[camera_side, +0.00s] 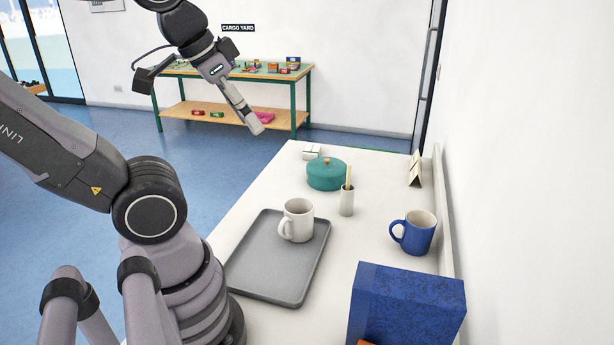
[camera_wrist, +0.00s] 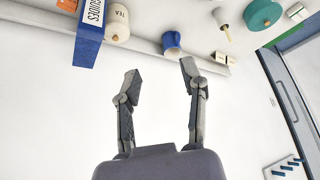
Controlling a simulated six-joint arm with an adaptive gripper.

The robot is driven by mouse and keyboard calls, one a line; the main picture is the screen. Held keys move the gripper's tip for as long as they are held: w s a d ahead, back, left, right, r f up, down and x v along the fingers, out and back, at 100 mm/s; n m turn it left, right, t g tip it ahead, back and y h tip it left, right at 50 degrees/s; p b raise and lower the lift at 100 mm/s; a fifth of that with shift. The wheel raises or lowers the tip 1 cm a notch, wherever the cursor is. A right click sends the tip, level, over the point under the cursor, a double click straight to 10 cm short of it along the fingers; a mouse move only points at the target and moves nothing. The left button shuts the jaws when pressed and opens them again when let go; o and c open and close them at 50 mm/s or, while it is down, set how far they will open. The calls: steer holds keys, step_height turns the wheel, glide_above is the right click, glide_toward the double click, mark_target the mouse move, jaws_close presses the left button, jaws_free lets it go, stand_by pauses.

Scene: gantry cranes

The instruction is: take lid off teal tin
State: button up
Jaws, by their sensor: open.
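The teal tin (camera_side: 326,176) is round and low and stands on the far part of the white counter. Its teal lid (camera_side: 327,163) sits on it, with a small brass-coloured knob on top. In the wrist view the teal tin (camera_wrist: 262,15) shows at the top right edge, partly cut off. My gripper (camera_side: 258,125) is up in the air, left of the tin and higher in the side view, apart from it. In the wrist view my gripper (camera_wrist: 162,70) has its two fingers spread with nothing between them.
Near the tin stand a cup with sticks (camera_side: 347,201), a small white box (camera_side: 311,152) and a folded card (camera_side: 415,168). A grey tray (camera_side: 262,282) holds a white mug (camera_side: 297,220). A blue mug (camera_side: 414,234) and a blue box (camera_side: 405,305) stand nearer, along the wall side.

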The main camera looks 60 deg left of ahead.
steer(key=shift+o, duration=0.4)
steer(key=shift+w, duration=0.1)
steer(key=w+a+r, duration=0.2)
steer(key=w+a, duration=0.1)
steer(key=w, duration=0.9)
steer(key=n+y, duration=0.2)
steer(key=n, duration=0.2)
glide_above(327, 160)
steer(key=s, duration=0.3)
steer(key=f, duration=3.1)
steer(key=shift+w+d+f, duration=0.15)
steer(key=shift+d+f, duration=0.1)
steer(key=shift+d, duration=0.15)
steer(key=shift+n, duration=0.3)
steer(key=x, duration=0.5)
steer(key=shift+w+f, duration=0.15)
steer(key=shift+f, duration=0.15)
steer(key=shift+c, duration=0.2)
